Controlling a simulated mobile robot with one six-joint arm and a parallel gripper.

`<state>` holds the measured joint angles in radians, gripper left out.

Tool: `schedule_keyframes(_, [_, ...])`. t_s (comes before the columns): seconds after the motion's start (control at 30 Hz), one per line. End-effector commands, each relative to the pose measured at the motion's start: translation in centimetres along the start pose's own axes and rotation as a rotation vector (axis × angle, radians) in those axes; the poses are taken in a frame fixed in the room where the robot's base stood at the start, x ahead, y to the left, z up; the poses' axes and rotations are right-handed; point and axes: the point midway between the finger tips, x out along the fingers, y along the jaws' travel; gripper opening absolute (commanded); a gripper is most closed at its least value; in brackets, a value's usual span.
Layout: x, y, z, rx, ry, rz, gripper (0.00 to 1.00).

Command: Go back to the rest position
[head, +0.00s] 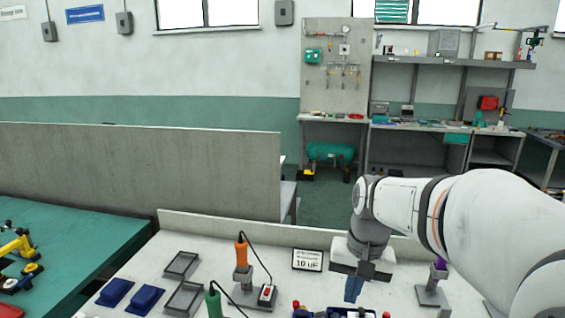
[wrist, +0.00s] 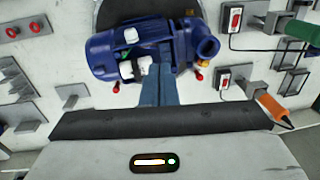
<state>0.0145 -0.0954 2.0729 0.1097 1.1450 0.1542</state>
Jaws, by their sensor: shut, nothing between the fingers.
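My gripper (head: 353,290) hangs from my white arm over the right half of the light worktable (head: 210,240). Its blue fingers are shut with nothing between them; they also show shut in the wrist view (wrist: 157,88). In the wrist view a blue pump (wrist: 110,58) with a round port at its right end lies beyond the fingertips. The fingers cover part of it, and I cannot tell the gap between them. In the head view only the pump's top edge (head: 335,313) shows at the bottom.
An orange-handled tool (head: 241,254) and a green one (head: 214,302) stand left of my gripper. A purple-handled tool (head: 440,270) stands to the right. A grey partition (head: 140,165) rises behind.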

Motion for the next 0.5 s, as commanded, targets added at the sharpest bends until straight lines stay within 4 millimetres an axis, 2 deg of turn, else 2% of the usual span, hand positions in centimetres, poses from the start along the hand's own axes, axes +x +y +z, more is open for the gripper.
schedule_keyframes(0.03, [0.0, 0.5, 1.5, -0.024, 0.029, 0.007, 0.00])
schedule_keyframes(0.1, [0.2, 1.2, 3.3, -0.058, 0.066, 0.018, 0.00])
schedule_keyframes(0.3, [1.5, 3.1, 8.0, -0.151, 0.163, 0.051, 0.00])
schedule_keyframes(0.5, [2.7, 4.2, 10.6, -0.211, 0.220, 0.073, 0.00])
